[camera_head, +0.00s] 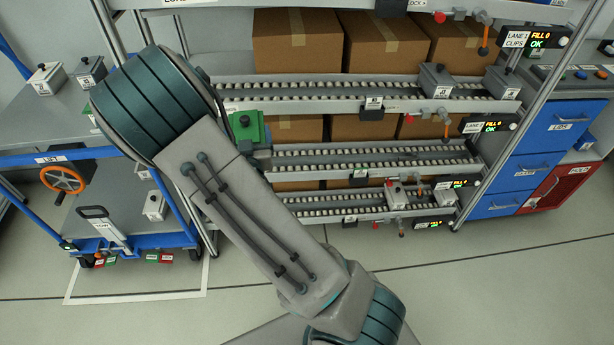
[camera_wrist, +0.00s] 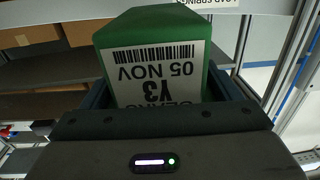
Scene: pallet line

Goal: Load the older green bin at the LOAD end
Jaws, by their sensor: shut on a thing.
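A green bin (camera_wrist: 150,28) fills the middle of the wrist view. My gripper (camera_wrist: 165,92) is shut on the bin, a dark finger at each side. In the head view the green bin (camera_head: 246,127) is at the left end of the rack, between the top roller lane (camera_head: 330,95) and the middle roller lane (camera_head: 370,154). My arm partly hides it there. I cannot tell whether it touches a lane.
Cardboard boxes (camera_head: 297,40) sit behind the lanes. At left are a blue cart (camera_head: 120,243) with one grey bin and a table holding two bins (camera_head: 47,78).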

